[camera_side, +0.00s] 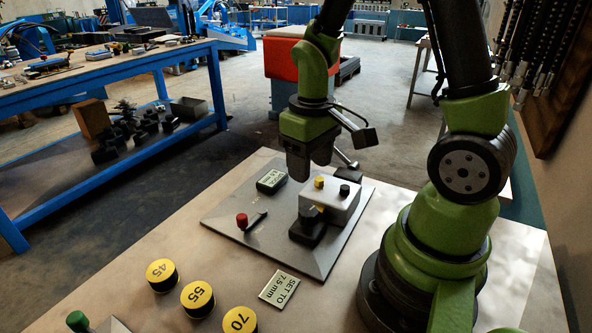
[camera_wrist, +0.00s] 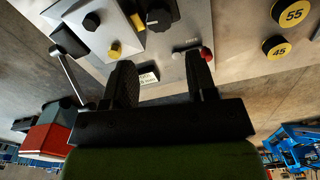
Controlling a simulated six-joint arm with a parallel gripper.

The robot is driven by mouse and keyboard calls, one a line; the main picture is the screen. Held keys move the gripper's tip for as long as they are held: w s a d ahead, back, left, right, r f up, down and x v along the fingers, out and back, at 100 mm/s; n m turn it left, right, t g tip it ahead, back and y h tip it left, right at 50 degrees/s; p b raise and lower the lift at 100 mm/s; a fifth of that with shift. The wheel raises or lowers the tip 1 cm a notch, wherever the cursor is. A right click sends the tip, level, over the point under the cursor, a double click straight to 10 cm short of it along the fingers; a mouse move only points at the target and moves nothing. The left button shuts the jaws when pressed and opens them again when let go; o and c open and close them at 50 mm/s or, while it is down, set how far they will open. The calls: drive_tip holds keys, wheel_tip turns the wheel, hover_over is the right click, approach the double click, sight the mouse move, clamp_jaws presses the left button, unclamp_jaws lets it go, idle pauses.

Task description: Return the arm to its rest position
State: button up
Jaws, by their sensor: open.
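My gripper (camera_side: 298,172) hangs over the back part of a grey metal plate (camera_side: 225,228). In the wrist view its two dark fingers (camera_wrist: 162,66) are spread apart with nothing between them. A grey box (camera_side: 343,207) with a yellow knob (camera_side: 319,182) and a black knob (camera_side: 344,190) stands on the plate, right of and below the gripper in the side view. A small display (camera_side: 271,181) lies to the left of the gripper and shows in the wrist view (camera_wrist: 148,78). A red knob (camera_side: 242,220) with a short dark bar beside it sits at the plate's left.
Yellow-topped discs marked 45 (camera_side: 161,273), 55 (camera_side: 197,297) and 70 (camera_side: 240,320) stand in front. A card reading "SET TO 7.5 mm" (camera_side: 280,289) lies near the plate. A green knob (camera_side: 78,321) is at lower left. A blue bench (camera_side: 120,75) stands beyond a floor gap.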

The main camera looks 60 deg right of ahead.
drive_tip(key=s+a+r+m+t+y, duration=0.1)
drive_tip(key=s+a+r+t, duration=0.2)
drive_tip(key=r, duration=0.5)
drive_tip(key=s+a+r+m+t+y, duration=0.1)
drive_tip(key=s+a+r+t, duration=0.3)
drive_tip(key=r, duration=0.3)
drive_tip(key=shift+a+r, duration=0.35)
drive_tip(key=shift+r, duration=0.05)
drive_tip(key=shift+s, duration=0.1)
drive_tip(key=shift+c, duration=0.2)
